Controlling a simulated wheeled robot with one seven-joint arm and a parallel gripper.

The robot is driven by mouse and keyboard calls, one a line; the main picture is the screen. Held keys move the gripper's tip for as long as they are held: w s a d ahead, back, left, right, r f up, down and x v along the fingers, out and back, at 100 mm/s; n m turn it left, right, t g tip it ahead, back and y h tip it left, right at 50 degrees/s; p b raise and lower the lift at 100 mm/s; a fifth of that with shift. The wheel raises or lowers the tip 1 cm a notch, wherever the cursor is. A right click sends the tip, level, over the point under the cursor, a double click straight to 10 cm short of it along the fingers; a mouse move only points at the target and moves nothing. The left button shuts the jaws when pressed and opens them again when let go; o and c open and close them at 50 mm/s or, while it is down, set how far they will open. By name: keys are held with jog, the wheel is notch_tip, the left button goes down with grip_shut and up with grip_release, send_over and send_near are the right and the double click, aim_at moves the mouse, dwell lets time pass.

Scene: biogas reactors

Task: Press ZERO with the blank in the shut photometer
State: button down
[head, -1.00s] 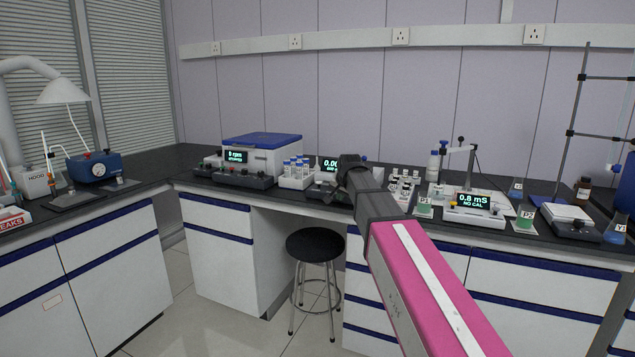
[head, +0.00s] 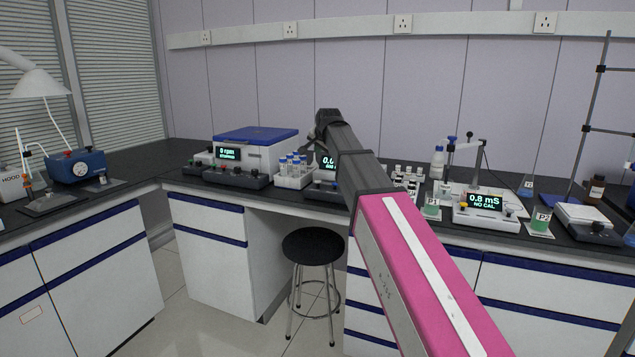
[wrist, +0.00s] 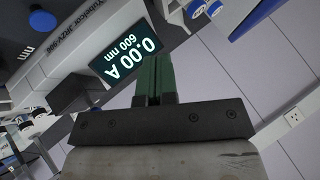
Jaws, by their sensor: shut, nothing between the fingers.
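The photometer (head: 326,189) stands on the bench in the head view, partly hidden behind my arm. Its lit display (wrist: 130,52) reads 0.00 A and 600 nm in the wrist view. A dark blue round part (wrist: 42,20) shows on the left of that view. I cannot make out which control is ZERO. My gripper (wrist: 153,66) is shut and empty, its green fingertips in front of the lower edge of the display. In the head view my gripper (head: 326,122) is above the photometer. I cannot tell whether it touches anything. The blank is not visible inside the photometer.
A rack of blue-capped vials (head: 293,172) stands just left of the photometer, beside a blue-lidded machine (head: 257,150). More vials (head: 408,177) and a meter reading 0.8 mS (head: 486,205) stand to the right. A stool (head: 313,247) is below the bench.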

aim_at(319, 181)
jog(key=shift+f, duration=0.1)
jog(key=shift+f, duration=4.3)
jog(key=shift+f, duration=0.45)
jog(key=shift+f, duration=0.85)
jog(key=shift+r, duration=1.3)
jog(key=shift+r, duration=2.5)
